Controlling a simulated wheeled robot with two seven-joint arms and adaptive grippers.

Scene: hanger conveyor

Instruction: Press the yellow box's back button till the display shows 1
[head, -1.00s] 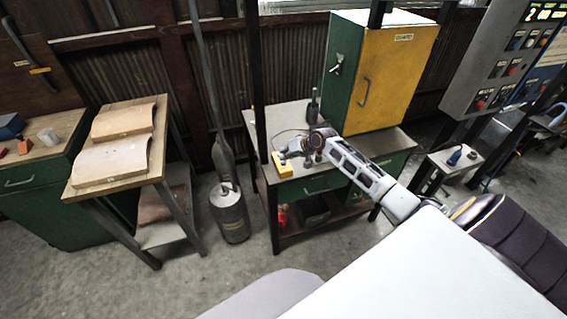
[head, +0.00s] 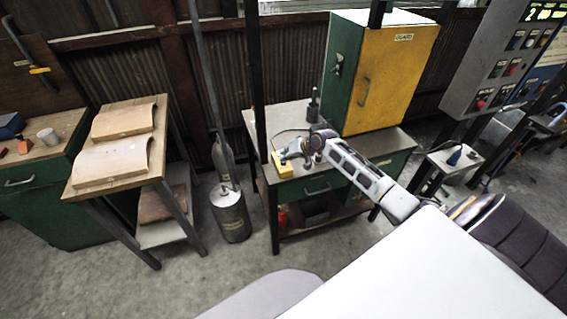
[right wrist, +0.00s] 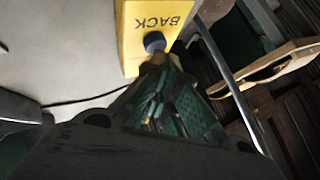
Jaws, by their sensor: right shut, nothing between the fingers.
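The yellow box (head: 280,169) sits on the left front part of the bench in the head view. In the right wrist view the yellow box (right wrist: 135,48) shows its upside-down BACK label and a dark round button (right wrist: 154,41). My right gripper (head: 286,158) is shut and empty, right at the box. In the right wrist view its fingertips (right wrist: 156,60) are at the near edge of the button; I cannot tell whether they touch it. The display (head: 543,13) at the top right glows green, with a digit that looks like 2. My left gripper is out of view.
The bench top (head: 290,117) carries a green cabinet with a yellow door (head: 385,75) beside my right arm, and a dark bottle (head: 313,106). A black post (head: 258,85) rises close to the yellow box. A grey cylinder (head: 230,213) stands on the floor to the left.

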